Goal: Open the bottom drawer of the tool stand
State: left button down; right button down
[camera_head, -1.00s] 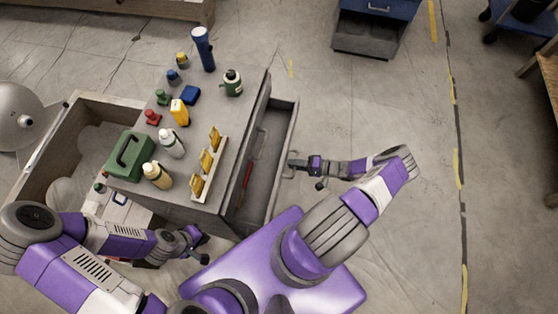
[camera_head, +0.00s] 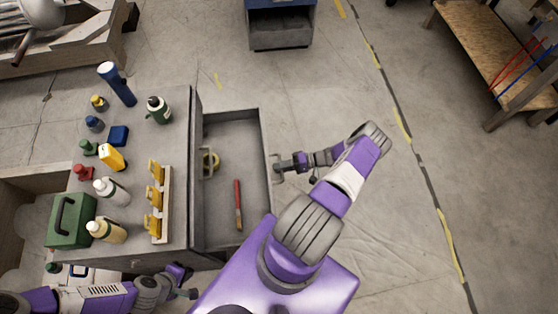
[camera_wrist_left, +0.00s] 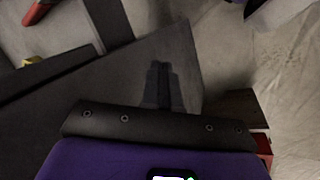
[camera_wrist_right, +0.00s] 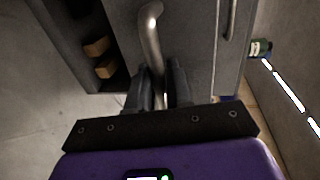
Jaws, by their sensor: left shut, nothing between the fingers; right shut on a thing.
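The grey tool stand (camera_head: 180,200) is at the left in the head view. A drawer (camera_head: 225,135) is pulled well out from its right side, below another handle (camera_head: 207,163) on the stand's face. My right gripper (camera_head: 283,166) is at the drawer's front. In the right wrist view, its fingers (camera_wrist_right: 160,85) are shut on the curved metal drawer handle (camera_wrist_right: 150,25). My left gripper (camera_head: 190,283) is shut and empty near the stand's front corner; its closed fingers also show in the left wrist view (camera_wrist_left: 159,85).
Bottles, a green toolbox (camera_head: 70,222) and a yellow-hooked rack (camera_head: 165,205) stand on top. A blue cabinet (camera_head: 281,22) and wooden bench (camera_head: 490,50) stand farther off. Floor right of my right arm is clear.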

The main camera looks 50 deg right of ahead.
jog(key=c, duration=1.2)
grip_release()
jog(key=v, duration=0.7)
jog(key=shift+s+d, duration=0.15)
jog(key=shift+s, duration=0.05)
jog(key=shift+r, duration=0.1)
